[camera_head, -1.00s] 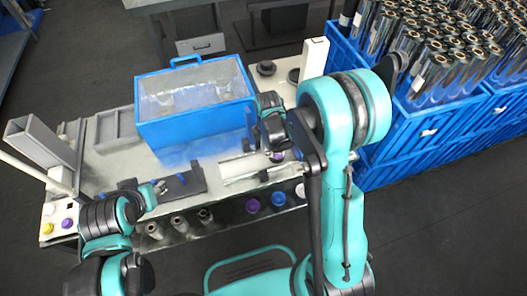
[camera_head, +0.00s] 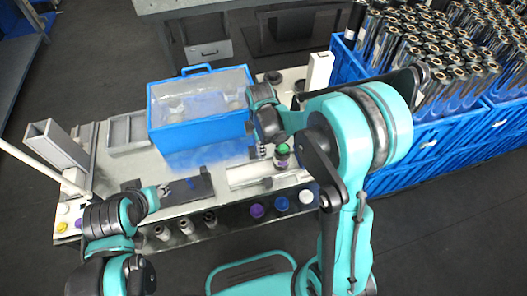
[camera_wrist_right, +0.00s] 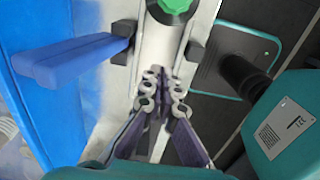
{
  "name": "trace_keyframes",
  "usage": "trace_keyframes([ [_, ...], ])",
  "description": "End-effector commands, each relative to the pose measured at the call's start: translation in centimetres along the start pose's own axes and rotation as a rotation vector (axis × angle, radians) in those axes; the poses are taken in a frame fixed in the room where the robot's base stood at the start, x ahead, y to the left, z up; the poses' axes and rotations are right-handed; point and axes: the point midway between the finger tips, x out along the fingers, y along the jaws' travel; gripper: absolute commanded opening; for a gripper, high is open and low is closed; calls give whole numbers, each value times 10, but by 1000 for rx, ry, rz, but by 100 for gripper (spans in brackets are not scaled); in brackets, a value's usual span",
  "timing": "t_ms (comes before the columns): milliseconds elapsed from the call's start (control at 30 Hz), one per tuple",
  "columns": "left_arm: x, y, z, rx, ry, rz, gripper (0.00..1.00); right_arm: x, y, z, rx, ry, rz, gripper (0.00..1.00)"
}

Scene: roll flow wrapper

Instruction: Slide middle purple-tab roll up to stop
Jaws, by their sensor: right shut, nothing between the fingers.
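A pale cylindrical roll (camera_head: 250,172) lies in a holder at the right of the grey bench top. A green round knob (camera_head: 282,150) stands at its right end; the roll (camera_wrist_right: 158,45) and green knob (camera_wrist_right: 174,6) also show in the right wrist view. My right gripper (camera_head: 258,150) is shut and empty over the roll, and its fingertips (camera_wrist_right: 160,85) meet above it; contact cannot be told. A purple cap (camera_head: 256,211) sits on the bench front. No purple tab is clear on the roll. My left gripper (camera_head: 164,190) is over the dark plate; its jaws are too small to read.
Blue blocks (camera_wrist_right: 70,62) jut out beside the holder. A blue cap (camera_head: 281,204) and a white cap (camera_head: 306,196) sit right of the purple one. Blue crates (camera_head: 430,148) full of rolls stand at the right.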

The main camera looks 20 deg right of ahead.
Motion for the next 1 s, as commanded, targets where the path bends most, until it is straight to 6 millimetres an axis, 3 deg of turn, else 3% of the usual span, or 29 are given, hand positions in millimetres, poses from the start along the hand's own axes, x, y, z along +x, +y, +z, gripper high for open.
trace_keyframes([
  [100, -11, 0, -8, 0, 0, 0, 40, 9, 2, -2, -1, 0, 1, 0],
  [267, -5, 0, -4, 0, 0, 0, 40, 24, 2, -2, 0, 0, 1, 0],
  [733, 26, 0, 18, 0, 0, 0, 40, 119, 2, -2, 0, 0, 1, 0],
  [1000, 31, 0, 22, 0, 0, 0, 40, 115, 1, 33, 2, 0, 0, 0],
])
